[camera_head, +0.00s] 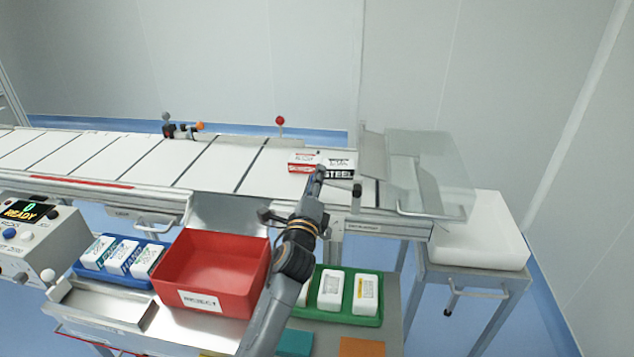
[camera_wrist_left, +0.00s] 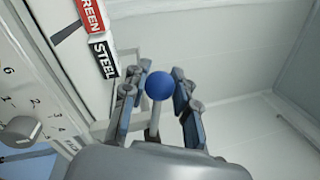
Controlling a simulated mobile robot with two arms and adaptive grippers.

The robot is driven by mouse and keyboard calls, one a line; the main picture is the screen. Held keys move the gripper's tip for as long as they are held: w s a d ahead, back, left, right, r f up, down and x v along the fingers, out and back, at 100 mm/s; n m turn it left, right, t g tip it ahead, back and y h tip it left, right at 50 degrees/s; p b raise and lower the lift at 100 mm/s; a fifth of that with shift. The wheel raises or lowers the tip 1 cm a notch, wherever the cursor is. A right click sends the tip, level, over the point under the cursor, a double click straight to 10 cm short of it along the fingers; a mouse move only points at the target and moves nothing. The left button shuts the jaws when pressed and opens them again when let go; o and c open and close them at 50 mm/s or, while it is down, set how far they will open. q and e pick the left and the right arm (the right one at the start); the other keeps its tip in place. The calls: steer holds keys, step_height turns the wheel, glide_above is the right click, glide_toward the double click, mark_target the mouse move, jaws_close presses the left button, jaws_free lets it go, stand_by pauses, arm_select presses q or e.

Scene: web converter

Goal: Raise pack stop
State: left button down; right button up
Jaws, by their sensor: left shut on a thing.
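In the left wrist view, a blue ball knob (camera_wrist_left: 160,85) on a grey stem (camera_wrist_left: 154,122) sits between the fingers of my left gripper (camera_wrist_left: 161,88), which is shut on it. In the head view, my left gripper (camera_head: 318,178) is at the near edge of the conveyor, by the packs. There the blue knob cannot be made out. A red-and-white pack (camera_head: 301,161) and a black-and-white pack marked STEEL (camera_head: 338,170) lie on the belt just behind the gripper. I cannot tell how high the pack stop stands. My right gripper is not in view.
A clear guard (camera_head: 440,175) covers the conveyor's right end, with a white bin (camera_head: 480,245) beyond it. In front stand a red reject bin (camera_head: 212,270), a blue tray (camera_head: 118,280) and a green tray (camera_head: 345,318) with white packs. A control box (camera_head: 40,240) is at left.

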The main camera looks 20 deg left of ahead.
arm_select(q)
steer(key=shift+f, duration=0.3)
steer(key=c, duration=1.4)
jaws_free()
steer(key=o, duration=0.4)
steer(key=shift+s, duration=0.1)
steer(key=shift+r, duration=0.15)
steer(key=v, duration=1.2)
steer(key=shift+s, duration=0.1)
